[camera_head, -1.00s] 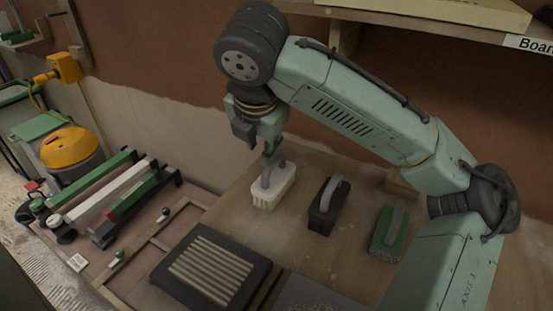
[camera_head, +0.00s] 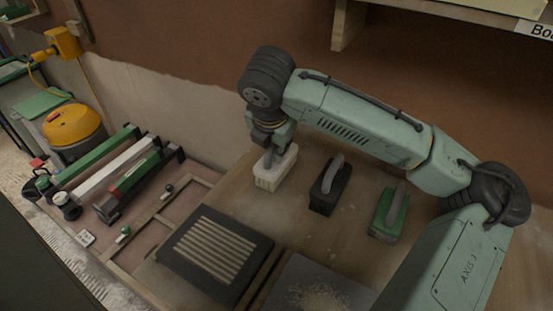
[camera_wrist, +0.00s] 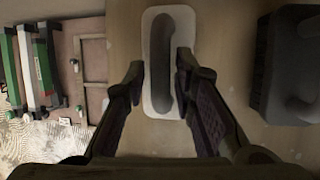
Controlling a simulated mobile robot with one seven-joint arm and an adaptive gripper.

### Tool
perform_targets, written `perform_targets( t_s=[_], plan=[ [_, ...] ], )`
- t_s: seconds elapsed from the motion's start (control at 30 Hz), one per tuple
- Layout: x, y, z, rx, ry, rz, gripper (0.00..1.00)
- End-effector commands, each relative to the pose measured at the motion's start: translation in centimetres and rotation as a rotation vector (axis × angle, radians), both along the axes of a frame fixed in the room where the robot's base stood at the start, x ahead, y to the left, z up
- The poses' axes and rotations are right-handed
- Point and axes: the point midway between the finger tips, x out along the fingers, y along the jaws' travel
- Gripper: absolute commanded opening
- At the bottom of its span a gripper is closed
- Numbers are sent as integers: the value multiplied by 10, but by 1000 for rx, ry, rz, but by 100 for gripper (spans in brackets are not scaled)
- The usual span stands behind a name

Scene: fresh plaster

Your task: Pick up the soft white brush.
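The soft white brush (camera_head: 275,170) stands on the wooden table, leftmost of three handled blocks in the head view. It has a white block and a grey handle; the wrist view shows the brush (camera_wrist: 152,104) from above. My gripper (camera_wrist: 159,72) is open, with one finger on each side of the grey handle. The fingers look apart from the handle in the wrist view; their exact height over the block is hard to tell. In the head view my gripper (camera_head: 270,158) is right at the brush and hides most of its handle.
A black handled block (camera_head: 329,188) stands to the right of the brush, and a green one (camera_head: 389,214) beyond it. A black ribbed tray (camera_head: 190,266) lies in front. Coloured rails (camera_head: 110,178) and a yellow-topped machine (camera_head: 72,125) are at left. A shelf overhangs at top right.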

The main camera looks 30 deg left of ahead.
Motion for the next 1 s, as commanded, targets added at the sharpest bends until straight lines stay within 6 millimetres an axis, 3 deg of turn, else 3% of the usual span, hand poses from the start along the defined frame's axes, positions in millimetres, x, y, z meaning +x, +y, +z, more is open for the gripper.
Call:
perform_targets(
  t_s=[0.3, 0.67, 1.0],
  plan=[
    [2, 1, -6, 0, 0, 0, 24],
    [2, 1, -5, 0, 0, 0, 0],
    [2, 1, -5, 0, 0, 0, 0]
  ],
)
